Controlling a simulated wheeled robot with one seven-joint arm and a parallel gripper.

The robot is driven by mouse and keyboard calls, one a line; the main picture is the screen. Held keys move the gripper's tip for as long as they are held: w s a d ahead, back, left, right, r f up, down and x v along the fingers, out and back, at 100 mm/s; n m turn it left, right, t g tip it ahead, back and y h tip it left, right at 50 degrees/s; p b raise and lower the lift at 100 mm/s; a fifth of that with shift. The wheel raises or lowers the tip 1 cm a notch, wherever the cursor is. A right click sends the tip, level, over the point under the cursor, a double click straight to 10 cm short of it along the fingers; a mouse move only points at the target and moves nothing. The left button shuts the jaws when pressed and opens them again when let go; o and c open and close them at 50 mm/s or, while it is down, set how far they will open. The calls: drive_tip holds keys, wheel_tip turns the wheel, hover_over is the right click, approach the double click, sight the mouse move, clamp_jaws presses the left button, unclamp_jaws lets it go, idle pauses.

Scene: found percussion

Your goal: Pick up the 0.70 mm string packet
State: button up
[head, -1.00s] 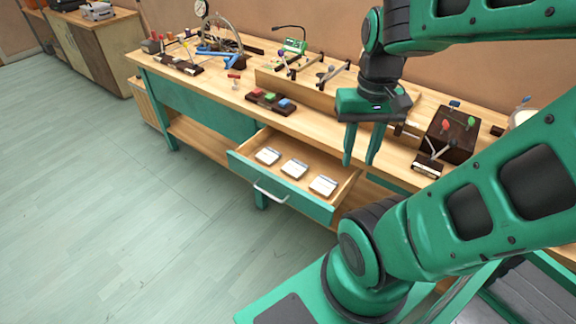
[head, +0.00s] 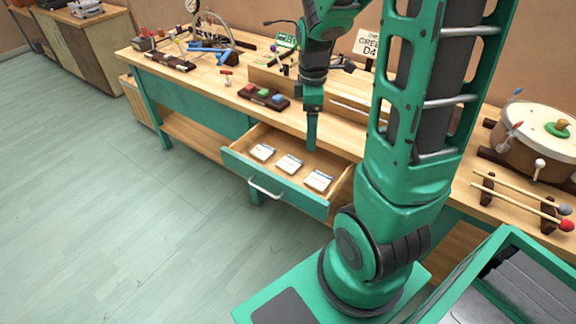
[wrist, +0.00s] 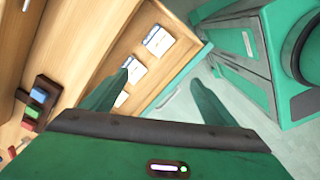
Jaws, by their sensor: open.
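Three white string packets lie in a row in the open drawer (head: 313,208): a left one (head: 262,151), a middle one (head: 289,164) and a right one (head: 318,180). Their labels are too small to read, so I cannot tell which is 0.70 mm. My gripper (head: 311,146) points down above the drawer's back part, apart from the packets. In the wrist view my gripper (wrist: 161,76) is open and empty. There one packet (wrist: 159,40) shows clear beyond the fingers; the others are partly hidden by the left finger.
A dark block with red, green and blue pieces (head: 264,97) sits on the bench left of my gripper. A drum (head: 535,140) and mallets on a stand (head: 515,200) are at the right. The floor (head: 110,230) in front of the drawer is clear.

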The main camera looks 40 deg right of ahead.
sight(286, 166)
drive_tip(key=w+a+f+n, duration=0.1)
drive_tip(key=w+f+n, duration=0.9)
drive_tip(key=shift+n, duration=0.4)
drive_tip(key=shift+a+f, duration=0.1)
drive_tip(key=shift+f, duration=5.65)
drive_tip(key=c, duration=1.1)
